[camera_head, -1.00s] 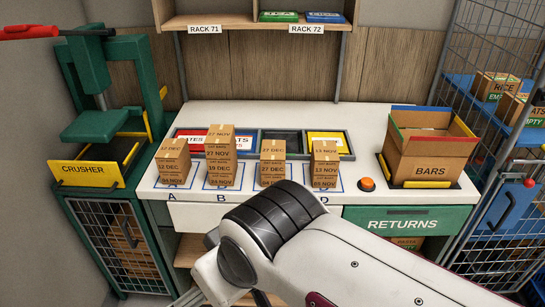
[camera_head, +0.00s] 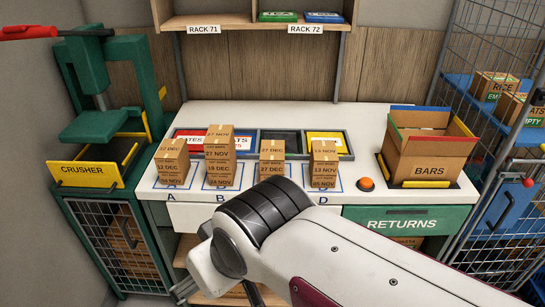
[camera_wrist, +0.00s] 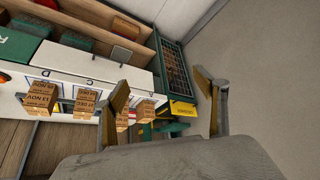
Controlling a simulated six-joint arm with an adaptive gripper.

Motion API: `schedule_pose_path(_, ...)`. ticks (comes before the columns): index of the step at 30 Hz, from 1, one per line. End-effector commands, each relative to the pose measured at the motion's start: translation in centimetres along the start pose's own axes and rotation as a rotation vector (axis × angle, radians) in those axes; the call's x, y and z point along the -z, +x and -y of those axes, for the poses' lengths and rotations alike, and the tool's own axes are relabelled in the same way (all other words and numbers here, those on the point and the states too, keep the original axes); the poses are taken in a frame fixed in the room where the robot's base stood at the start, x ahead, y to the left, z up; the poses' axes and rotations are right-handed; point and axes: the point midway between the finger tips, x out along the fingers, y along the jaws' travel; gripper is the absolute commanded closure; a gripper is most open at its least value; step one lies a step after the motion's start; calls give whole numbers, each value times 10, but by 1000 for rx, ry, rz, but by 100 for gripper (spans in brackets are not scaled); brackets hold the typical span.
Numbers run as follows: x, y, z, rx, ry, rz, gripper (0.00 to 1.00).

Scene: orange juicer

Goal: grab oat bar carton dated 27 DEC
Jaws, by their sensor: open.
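Brown cartons stand in stacks on marked squares of the white counter (camera_head: 350,120). Stack C (camera_head: 271,162) appears to show 27 DEC near its top; its lower dates are too small to read surely. Stack A (camera_head: 172,163) seems to read 12 DEC on top, and taller stack B (camera_head: 219,157) 27 NOV.
A BARS box (camera_head: 431,165) stands open at the counter's right, beside an orange button (camera_head: 367,183). A green crusher (camera_head: 100,125) is at left and a wire cage (camera_head: 490,60) at right. Coloured bins (camera_head: 285,141) lie behind the stacks. A RETURNS drawer (camera_head: 405,223) is below.

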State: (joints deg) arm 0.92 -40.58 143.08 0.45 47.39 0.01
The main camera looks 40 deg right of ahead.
Motion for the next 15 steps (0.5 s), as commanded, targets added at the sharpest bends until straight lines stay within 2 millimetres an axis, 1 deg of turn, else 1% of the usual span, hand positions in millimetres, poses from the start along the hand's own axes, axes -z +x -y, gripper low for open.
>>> schedule_pose_path(8, 53, 32, -14, -17, 67, -101, 28)
schedule_pose_path(15, 102, 62, -36, -44, 134, -211, 28)
